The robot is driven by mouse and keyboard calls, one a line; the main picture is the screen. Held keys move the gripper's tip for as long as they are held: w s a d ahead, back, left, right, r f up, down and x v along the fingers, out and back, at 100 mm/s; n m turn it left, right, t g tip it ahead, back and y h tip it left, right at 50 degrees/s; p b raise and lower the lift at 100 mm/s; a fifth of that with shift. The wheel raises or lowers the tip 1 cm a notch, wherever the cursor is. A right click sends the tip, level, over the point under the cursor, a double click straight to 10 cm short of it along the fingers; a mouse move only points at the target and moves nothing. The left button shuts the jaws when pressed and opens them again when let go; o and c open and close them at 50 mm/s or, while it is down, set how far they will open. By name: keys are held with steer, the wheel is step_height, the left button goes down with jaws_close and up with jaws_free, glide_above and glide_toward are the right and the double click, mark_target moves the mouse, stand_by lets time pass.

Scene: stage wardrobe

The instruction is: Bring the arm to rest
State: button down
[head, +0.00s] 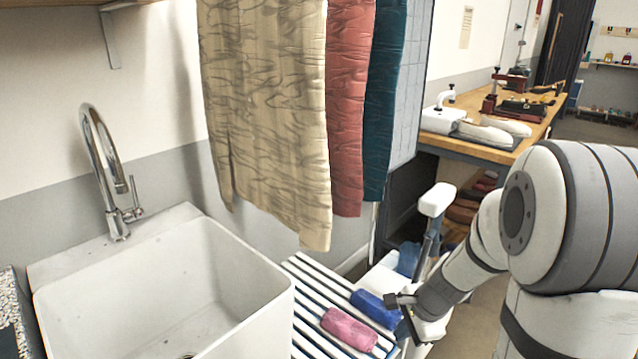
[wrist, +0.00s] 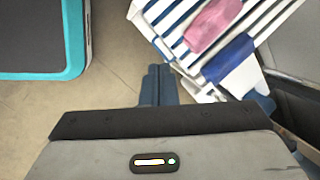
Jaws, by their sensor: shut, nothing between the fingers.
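My gripper (wrist: 158,72) is shut and empty, its two fingers side by side in the wrist view. In the head view my arm reaches in from the right, and its end is low beside the right edge of a white slatted rack (head: 303,289). The fingertips are hard to make out there. On the slats lie a pink rolled cloth (head: 349,330) and a blue rolled cloth (head: 374,309). The wrist view also shows the pink roll (wrist: 211,24) and the blue roll (wrist: 229,57), up and right of the fingers and apart from them.
A white sink (head: 160,265) with a tall tap (head: 108,165) stands at the left. Beige (head: 265,110), red (head: 348,110) and teal (head: 384,100) cloths hang above the rack. A wooden workbench (head: 470,140) with tools stands behind. Bare floor (wrist: 115,60) lies left of the fingers.

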steer(key=s+a+r+n+h+p, duration=0.1)
steer(key=s+r+n+p, duration=0.5)
steer(key=r, duration=0.7)
steer(key=s+a+r+n+h+p, duration=0.2)
steer(key=s+r+n+p, duration=0.4)
steer(key=r, duration=0.8)
steer(key=s+n, duration=0.3)
steer(key=shift+r, duration=0.1)
